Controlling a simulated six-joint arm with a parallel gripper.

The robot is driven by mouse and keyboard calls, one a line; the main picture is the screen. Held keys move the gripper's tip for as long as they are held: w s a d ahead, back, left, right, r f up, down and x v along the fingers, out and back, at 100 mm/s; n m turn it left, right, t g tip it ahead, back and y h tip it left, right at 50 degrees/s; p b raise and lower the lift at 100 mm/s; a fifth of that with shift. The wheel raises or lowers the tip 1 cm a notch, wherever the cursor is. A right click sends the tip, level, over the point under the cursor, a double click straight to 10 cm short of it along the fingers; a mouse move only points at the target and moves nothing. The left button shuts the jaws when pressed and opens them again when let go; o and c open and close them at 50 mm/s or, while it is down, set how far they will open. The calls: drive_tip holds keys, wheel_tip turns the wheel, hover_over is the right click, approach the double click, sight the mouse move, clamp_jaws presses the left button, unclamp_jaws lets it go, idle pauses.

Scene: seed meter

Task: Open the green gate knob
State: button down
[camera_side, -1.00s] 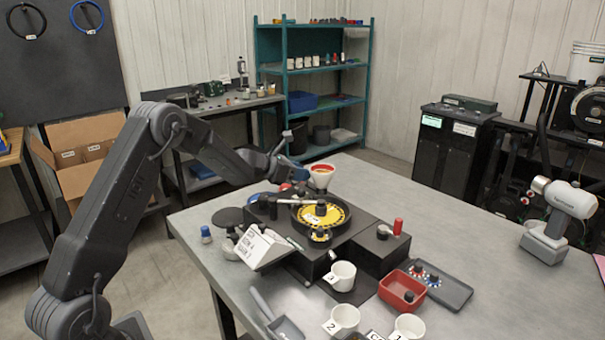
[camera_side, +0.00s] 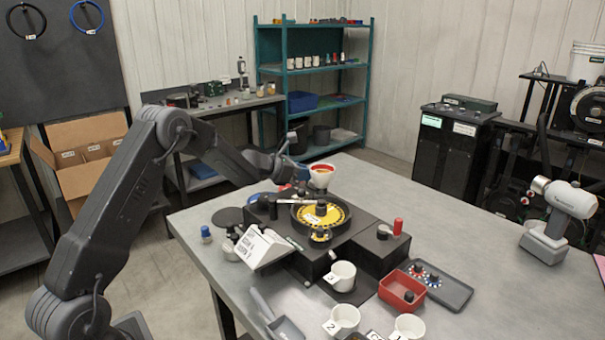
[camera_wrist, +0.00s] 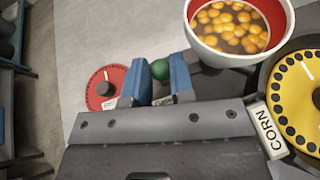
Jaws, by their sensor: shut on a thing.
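The green gate knob (camera_wrist: 160,69) is a small round ball, seen in the wrist view between the blue fingertips of my gripper (camera_wrist: 160,82). The gripper is shut on it, and the fingers hide part of its sides. In the side view my gripper (camera_side: 300,172) is at the back of the black seed meter (camera_side: 383,248), just left of the white funnel hopper (camera_side: 320,179). The knob itself is hidden there.
A yellow holed plate (camera_wrist: 290,85) and a "CORN" label (camera_wrist: 268,130) lie right of my gripper. A red disc with a dark knob (camera_wrist: 105,88) is to its left. White cups (camera_side: 342,275), a red bin (camera_side: 402,290) and a scoop (camera_side: 285,328) stand at the table's front.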

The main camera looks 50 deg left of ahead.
drive_tip(key=shift+a, duration=1.15)
drive_tip(key=c, duration=1.3)
unclamp_jaws()
drive_tip(key=shift+o, duration=0.2)
drive_tip(key=shift+s, duration=0.1)
drive_tip(key=v, duration=1.3)
drive_tip(key=shift+s+r, duration=0.2)
drive_tip(key=shift+s, duration=0.1)
